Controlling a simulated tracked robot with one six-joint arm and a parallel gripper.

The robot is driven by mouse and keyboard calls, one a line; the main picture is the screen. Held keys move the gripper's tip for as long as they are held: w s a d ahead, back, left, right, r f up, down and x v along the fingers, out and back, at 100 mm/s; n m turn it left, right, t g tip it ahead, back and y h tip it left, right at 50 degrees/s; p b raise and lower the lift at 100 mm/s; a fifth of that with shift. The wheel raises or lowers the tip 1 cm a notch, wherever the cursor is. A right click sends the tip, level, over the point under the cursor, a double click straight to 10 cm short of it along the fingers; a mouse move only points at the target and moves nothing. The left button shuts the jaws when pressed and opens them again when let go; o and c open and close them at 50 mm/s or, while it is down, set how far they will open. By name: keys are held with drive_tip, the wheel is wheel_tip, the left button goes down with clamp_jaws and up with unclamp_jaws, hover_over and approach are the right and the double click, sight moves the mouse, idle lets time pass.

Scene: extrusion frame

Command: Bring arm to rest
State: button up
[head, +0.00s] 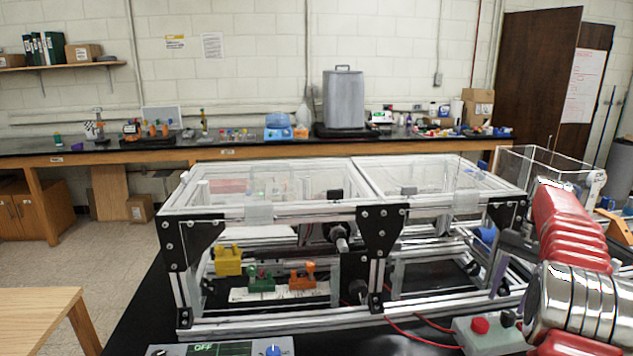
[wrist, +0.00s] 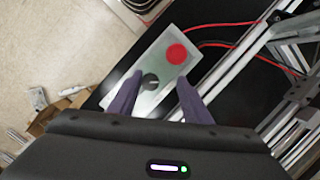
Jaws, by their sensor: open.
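My red and chrome arm (head: 575,250) is at the right edge of the head view, beside the extrusion frame. My gripper (wrist: 160,80) shows in the wrist view with two purple fingers spread apart and nothing held between them. It points toward a grey control box (wrist: 145,92) with a red button (wrist: 176,54) and a black knob (wrist: 151,81); the height gap cannot be told. In the head view, a purple finger (head: 498,277) shows above this box (head: 495,340), partly hidden by the arm.
The aluminium extrusion frame (head: 280,212) with clear panels fills the middle. Inside it are a yellow block (head: 228,261) and green (head: 262,284) and orange (head: 302,278) toggle clamps. Red cables (head: 415,335) run beside the control box. A display panel (head: 220,350) reads OFF.

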drive_tip(key=s+a+r+n+t+h, duration=0.1)
drive_tip(key=s+a+r+n, duration=0.2)
drive_tip(key=a, duration=0.4)
drive_tip(key=s+a+r+t+h, duration=0.1)
drive_tip(key=s+a+r, duration=0.1)
drive_tip(key=a+r, duration=0.45)
drive_tip(key=s+a+r+n+t+h, duration=0.1)
drive_tip(key=s+a+r+n, duration=0.15)
drive_tip(key=a, duration=0.65)
drive_tip(key=s+a+f+n+t, duration=0.2)
drive_tip(key=s+a+f, duration=0.2)
drive_tip(key=s+a, duration=0.3)
drive_tip(key=s+a+f+n+t, duration=0.2)
drive_tip(key=s+a, duration=0.4)
drive_tip(key=s, duration=0.5)
drive_tip(key=shift+a+f+n, duration=0.35)
drive_tip(key=shift+f+n, duration=0.2)
drive_tip(key=shift+f, duration=0.4)
idle(1.2)
